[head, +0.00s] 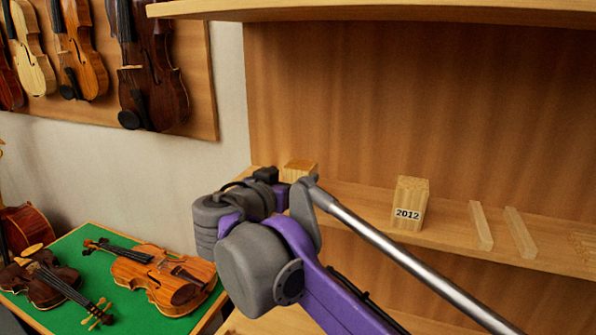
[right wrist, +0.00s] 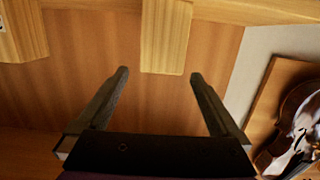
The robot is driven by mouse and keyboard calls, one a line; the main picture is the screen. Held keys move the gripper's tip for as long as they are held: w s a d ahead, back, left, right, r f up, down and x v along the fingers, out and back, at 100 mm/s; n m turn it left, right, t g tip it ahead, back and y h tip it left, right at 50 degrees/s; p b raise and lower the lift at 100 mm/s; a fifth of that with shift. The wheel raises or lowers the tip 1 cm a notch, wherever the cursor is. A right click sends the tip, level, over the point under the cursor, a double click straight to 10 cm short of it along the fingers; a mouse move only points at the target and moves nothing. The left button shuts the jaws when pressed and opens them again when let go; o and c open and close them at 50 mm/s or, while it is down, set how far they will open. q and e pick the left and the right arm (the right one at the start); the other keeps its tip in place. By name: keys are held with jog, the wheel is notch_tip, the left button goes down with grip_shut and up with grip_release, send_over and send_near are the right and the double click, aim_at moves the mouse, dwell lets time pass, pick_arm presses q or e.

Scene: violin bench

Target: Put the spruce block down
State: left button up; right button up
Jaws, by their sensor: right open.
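A light wooden block (head: 299,168), likely the spruce block, stands on the shelf at its left end, partly hidden behind my right arm. In the right wrist view this block (right wrist: 166,38) is ahead of the fingers, lined up with the gap between them, with clear space on both sides. My right gripper (right wrist: 158,74) is open and empty. In the head view its fingers are mostly hidden behind my arm. My left gripper is not in view.
A block labelled 2012 (head: 410,204) stands farther right on the shelf (head: 350,194). Violins lie on a green mat (head: 75,314) at lower left; more hang on the wall. An upper shelf (head: 400,10) overhangs.

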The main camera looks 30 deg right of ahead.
jog(key=v, duration=0.5)
jog(key=shift+s+a, duration=0.15)
dwell(0.3)
